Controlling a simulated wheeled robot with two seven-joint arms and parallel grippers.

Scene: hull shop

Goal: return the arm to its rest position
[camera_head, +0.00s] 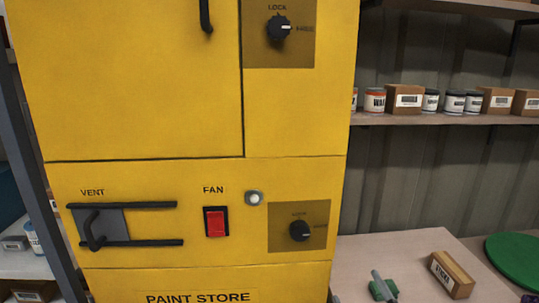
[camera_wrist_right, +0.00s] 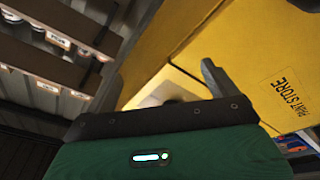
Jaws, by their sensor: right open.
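My right gripper (camera_wrist_right: 162,72) shows in the right wrist view, with its two grey fingers apart and nothing seen between them. The yellow paint store cabinet (camera_head: 150,110) fills the left and middle of the head view. It also lies beyond the fingers in the right wrist view (camera_wrist_right: 245,50), with its lettering to the right of them. The gap between cabinet and fingers is hard to judge. I cannot make out either gripper in the head view.
The cabinet has a red fan switch (camera_head: 216,222), a vent slider (camera_head: 95,230), a lower knob (camera_head: 300,231) and an upper knob (camera_head: 279,28). At right, a shelf (camera_head: 440,119) holds cans and boxes. Below it, a table (camera_head: 415,250) carries a box (camera_head: 452,274) and a green disc (camera_head: 515,262).

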